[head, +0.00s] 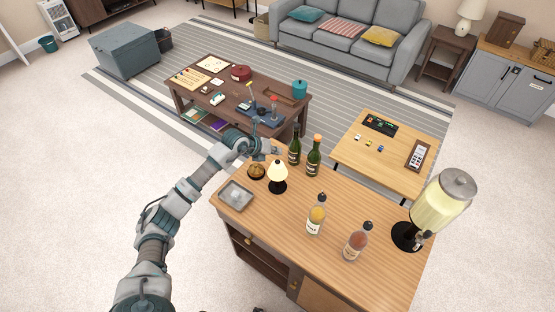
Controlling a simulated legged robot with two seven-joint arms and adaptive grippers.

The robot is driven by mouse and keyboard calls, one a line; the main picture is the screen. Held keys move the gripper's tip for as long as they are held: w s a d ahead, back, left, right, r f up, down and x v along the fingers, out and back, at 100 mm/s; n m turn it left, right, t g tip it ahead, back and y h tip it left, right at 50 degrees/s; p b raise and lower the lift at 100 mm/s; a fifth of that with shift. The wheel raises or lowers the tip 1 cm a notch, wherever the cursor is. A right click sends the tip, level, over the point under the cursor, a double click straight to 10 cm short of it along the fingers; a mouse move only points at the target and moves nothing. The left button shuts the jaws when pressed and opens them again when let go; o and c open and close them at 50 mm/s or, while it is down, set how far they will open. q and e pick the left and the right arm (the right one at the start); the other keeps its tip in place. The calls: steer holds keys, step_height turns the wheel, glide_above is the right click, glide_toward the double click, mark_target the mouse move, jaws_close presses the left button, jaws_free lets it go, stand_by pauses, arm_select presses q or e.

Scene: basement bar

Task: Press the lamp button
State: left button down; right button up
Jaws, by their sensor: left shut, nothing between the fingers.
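A small table lamp (278,171) with a cream, warm-looking shade and a dark base stands upright on the wooden bar counter (290,222). I cannot make out a button on it at this size. My left gripper (272,152) is at the far left edge of the counter, just behind and slightly left of the lamp shade in the picture. It is shut and holds nothing. I cannot tell its exact height above the counter or whether it is touching anything. My right gripper is not in view.
A brown round object (256,171) and a grey tray (236,196) sit left of the lamp. Green bottles (313,157) stand right of it. Liquor bottles (316,220) and a drink dispenser (440,205) stand farther right. The counter's middle front is clear.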

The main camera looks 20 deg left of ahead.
arm_select(q)
steer(key=shift+r+p, duration=0.75)
steer(key=shift+r, duration=0.65)
